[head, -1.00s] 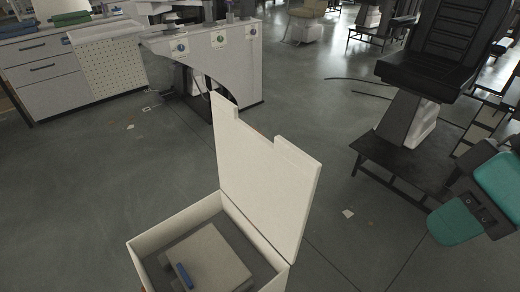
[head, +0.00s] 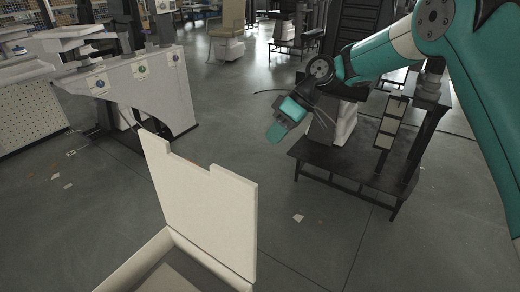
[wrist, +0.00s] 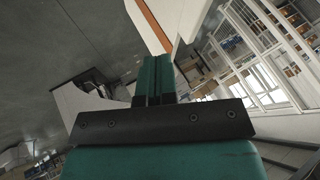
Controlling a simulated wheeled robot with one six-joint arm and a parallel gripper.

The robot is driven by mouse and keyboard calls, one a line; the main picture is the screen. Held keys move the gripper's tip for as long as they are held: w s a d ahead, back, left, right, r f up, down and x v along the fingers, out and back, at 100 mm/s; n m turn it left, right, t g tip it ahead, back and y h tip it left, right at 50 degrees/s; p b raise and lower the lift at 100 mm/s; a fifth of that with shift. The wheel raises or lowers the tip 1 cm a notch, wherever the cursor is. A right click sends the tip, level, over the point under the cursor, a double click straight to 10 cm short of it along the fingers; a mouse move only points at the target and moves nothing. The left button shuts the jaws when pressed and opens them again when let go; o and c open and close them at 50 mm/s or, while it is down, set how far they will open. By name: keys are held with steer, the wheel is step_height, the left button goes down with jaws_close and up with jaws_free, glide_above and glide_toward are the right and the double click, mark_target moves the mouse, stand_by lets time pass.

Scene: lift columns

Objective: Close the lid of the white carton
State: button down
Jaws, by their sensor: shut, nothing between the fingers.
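The white carton (head: 135,271) stands low in the head view, cut off by the bottom edge. Its lid (head: 205,205) is open and stands nearly upright, hinged at the carton's right side, with a notch in its top edge. Only a little of the grey inside shows. My gripper (head: 274,133) is up and to the right of the lid in the picture, apart from it. Its teal fingers are together and empty in the wrist view (wrist: 155,62).
A dark low platform (head: 350,165) stands at the right behind my arm. A white curved workbench (head: 140,85) is at the back left, with a perforated cabinet (head: 30,115) beside it. Grey floor (head: 310,240) right of the carton is clear except for small scraps.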

steer(key=s+a+f+p, duration=0.3)
steer(key=s+a+f, duration=0.1)
steer(key=a+f, duration=0.3)
steer(key=shift+s+a, duration=0.25)
steer(key=shift+a, duration=0.2)
